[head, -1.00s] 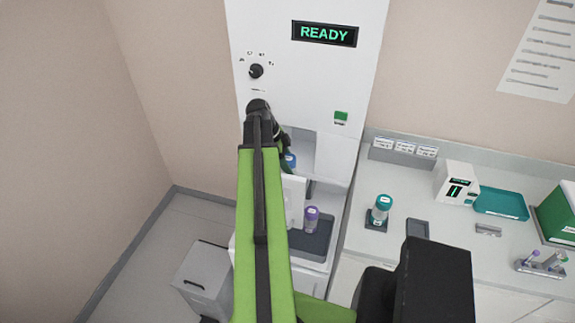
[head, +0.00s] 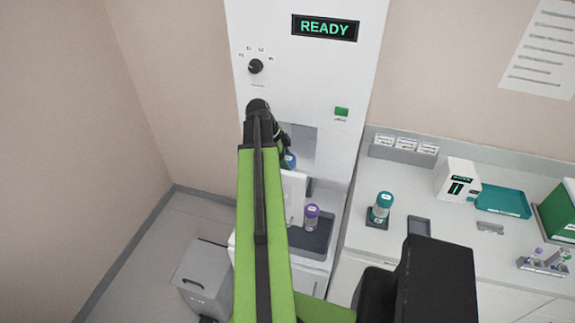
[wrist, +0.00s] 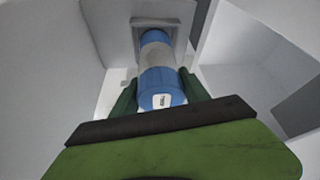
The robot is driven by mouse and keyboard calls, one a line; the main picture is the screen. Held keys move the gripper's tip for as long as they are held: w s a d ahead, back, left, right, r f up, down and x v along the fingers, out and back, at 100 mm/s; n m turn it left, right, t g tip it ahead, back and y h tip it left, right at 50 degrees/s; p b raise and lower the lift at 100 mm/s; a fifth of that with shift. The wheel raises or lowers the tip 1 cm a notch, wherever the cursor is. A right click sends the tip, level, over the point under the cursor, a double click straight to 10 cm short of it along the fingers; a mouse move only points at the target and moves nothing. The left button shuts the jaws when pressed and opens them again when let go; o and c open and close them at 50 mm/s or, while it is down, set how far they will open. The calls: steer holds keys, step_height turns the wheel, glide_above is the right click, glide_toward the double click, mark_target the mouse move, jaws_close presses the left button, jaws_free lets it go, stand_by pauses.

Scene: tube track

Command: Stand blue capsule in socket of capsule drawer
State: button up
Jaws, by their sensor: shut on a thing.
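The blue capsule (wrist: 160,85) has blue ends and a clear grey middle. In the wrist view it lies between the two green fingers of my gripper (wrist: 158,92), which is shut on it. Its far end is at a pale square frame inside a white recess (wrist: 110,45); I cannot tell whether it is seated in a socket. In the head view only a bit of the capsule's blue end (head: 289,160) shows beside my arm, in front of the tall white machine's opening (head: 302,145). My arm hides the rest of the gripper there.
A purple-capped capsule (head: 311,216) stands on a dark tray (head: 318,238) below the opening. A white door panel (head: 294,195) is close to my arm. On the right counter are a teal capsule (head: 381,207), a small white device (head: 457,180) and a teal tray (head: 502,201).

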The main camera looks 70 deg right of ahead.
steer(key=shift+f, duration=0.3)
steer(key=o, duration=1.6)
steer(key=shift+o, duration=0.2)
steer(key=shift+r, duration=0.15)
steer(key=p+v, duration=1)
steer(key=v, duration=0.1)
steer(key=shift+w+r+p, duration=0.25)
steer(key=shift+r+p, duration=0.1)
steer(key=shift+p, duration=0.05)
